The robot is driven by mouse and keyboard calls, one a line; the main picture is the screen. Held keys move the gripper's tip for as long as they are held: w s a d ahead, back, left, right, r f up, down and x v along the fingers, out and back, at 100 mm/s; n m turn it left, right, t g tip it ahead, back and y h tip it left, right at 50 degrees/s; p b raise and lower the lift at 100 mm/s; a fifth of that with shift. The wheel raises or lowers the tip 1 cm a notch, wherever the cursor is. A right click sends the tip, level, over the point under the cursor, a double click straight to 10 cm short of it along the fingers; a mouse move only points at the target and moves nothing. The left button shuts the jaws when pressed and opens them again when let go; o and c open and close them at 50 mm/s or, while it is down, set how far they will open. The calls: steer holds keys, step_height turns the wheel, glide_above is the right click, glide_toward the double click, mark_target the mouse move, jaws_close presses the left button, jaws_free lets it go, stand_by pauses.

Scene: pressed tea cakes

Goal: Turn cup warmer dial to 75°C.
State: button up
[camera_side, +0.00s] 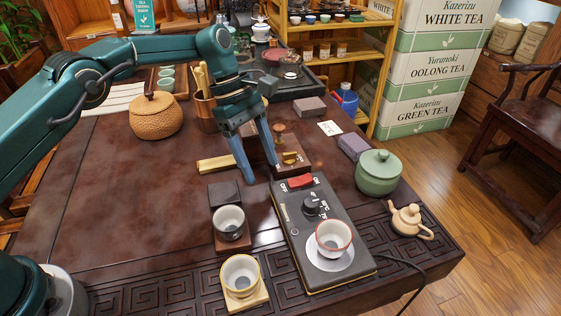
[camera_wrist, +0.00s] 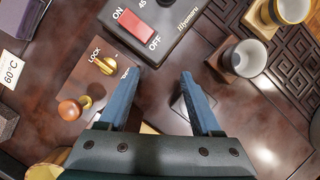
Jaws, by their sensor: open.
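The cup warmer (camera_side: 295,237) is a dark flat box on the table with a black dial (camera_side: 312,204), a red rocker switch (camera_side: 300,181) and a round white plate (camera_side: 341,265). A red-rimmed cup (camera_side: 333,236) stands on the plate. Temperature marks surround the dial, but its setting is too small to read. My gripper (camera_side: 263,172) is open and empty, beyond the warmer's switch end and apart from the dial.
A wooden block with a brass latch (camera_wrist: 103,65) and a round wooden knob (camera_wrist: 70,108) lies close to my gripper. A white card (camera_wrist: 12,72) reads 60°C. Two cups (camera_side: 229,222) (camera_side: 240,274) stand left of the warmer; a green jar (camera_side: 378,172) and small teapot (camera_side: 408,219) stand right.

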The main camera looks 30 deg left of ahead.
mark_target(311, 201)
steer(key=shift+w+a, duration=0.1)
steer(key=shift+a, duration=0.45)
steer(key=shift+d, duration=0.1)
steer(key=d+m+y, duration=0.1)
steer(key=d+m, duration=0.1)
steer(key=s+d+m+t+y, duration=0.1)
steer(key=d+m, duration=0.1)
steer(key=m, duration=0.1)
steer(key=s+d+m+t+y, duration=0.1)
steer(key=d+m, duration=0.1)
steer(key=shift+s+r+m, duration=0.25)
steer(key=shift+r+m, duration=0.05)
steer(key=shift+r, duration=0.1)
steer(key=s+d+r+m+t, duration=0.1)
steer(key=d+m, duration=0.1)
steer(key=d+m+t, duration=0.1)
steer(key=d+m, duration=0.1)
steer(key=m, duration=0.1)
steer(key=s+d+r+m+t+y, duration=0.1)
steer(key=d+m, duration=0.1)
steer(key=m, duration=0.1)
steer(key=shift+s+r, duration=0.3)
steer(key=shift+d+m, duration=0.25)
steer(key=shift+m, duration=0.15)
steer(key=shift+t, duration=0.3)
steer(key=shift+x, duration=2.4)
steer(key=shift+c, duration=0.3)
jaws_close()
